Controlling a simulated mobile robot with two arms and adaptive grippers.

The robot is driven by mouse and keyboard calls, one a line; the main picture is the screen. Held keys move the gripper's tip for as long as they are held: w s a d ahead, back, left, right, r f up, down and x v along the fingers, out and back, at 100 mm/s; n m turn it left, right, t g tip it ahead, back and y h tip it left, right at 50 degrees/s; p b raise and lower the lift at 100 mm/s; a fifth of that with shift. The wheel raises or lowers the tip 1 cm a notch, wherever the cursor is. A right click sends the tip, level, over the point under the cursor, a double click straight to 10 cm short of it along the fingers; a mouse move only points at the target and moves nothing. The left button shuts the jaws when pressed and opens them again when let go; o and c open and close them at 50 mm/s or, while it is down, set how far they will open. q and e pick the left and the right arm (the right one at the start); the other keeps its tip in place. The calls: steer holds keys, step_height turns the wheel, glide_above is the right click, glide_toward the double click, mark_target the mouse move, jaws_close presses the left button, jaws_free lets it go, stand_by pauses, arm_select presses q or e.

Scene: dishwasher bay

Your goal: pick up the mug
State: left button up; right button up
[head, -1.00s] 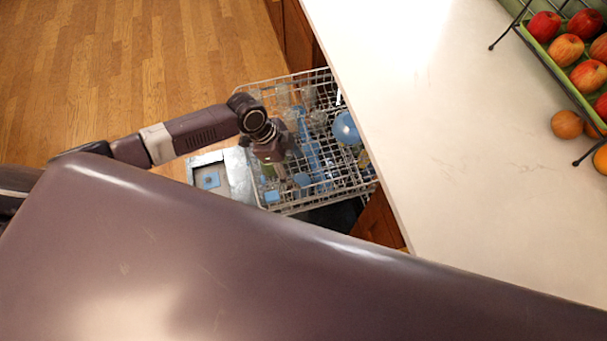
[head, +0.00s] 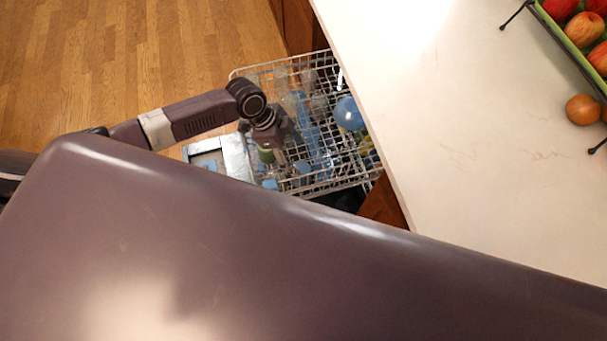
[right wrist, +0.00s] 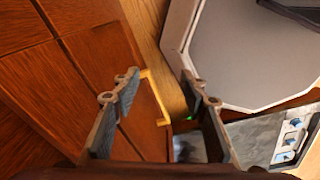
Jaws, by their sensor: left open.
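No mug can be made out for certain. The pulled-out dishwasher rack (head: 292,62) holds several small blue and clear pieces, too small to name surely. A round blue dish (head: 348,113) sits at the rack's right side; I cannot tell if it is a mug or a bowl. My left gripper (head: 284,143) is open over the left part of the rack, pointing down among the dishes. Its fingertips are hard to see, and I cannot tell whether they touch anything. My right gripper (right wrist: 160,80) is open and empty in the right wrist view, over wooden cabinet fronts.
The pale counter (head: 430,120) lies right of the rack, with an orange fruit (head: 583,110) and a green fruit basket (head: 570,45) at its far right. The dishwasher door (head: 225,152) is open at the rack's left. Clear wooden floor (head: 120,60) lies beyond my left arm.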

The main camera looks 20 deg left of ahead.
arm_select(q)
steer(key=b, duration=0.5)
glide_above(301, 169)
steer(key=a, duration=0.1)
steer(key=f, duration=0.6)
steer(key=shift+s+a+f, duration=0.1)
steer(key=shift+s+a, duration=0.05)
steer(key=shift+s, duration=0.25)
steer(key=shift+x, duration=1.05)
steer(key=x, duration=0.4)
steer(key=shift+w+a+f, duration=0.15)
steer(key=shift+a+f, duration=0.2)
steer(key=shift+d+f, duration=0.25)
steer(key=shift+f, duration=0.35)
steer(key=c, duration=1.3)
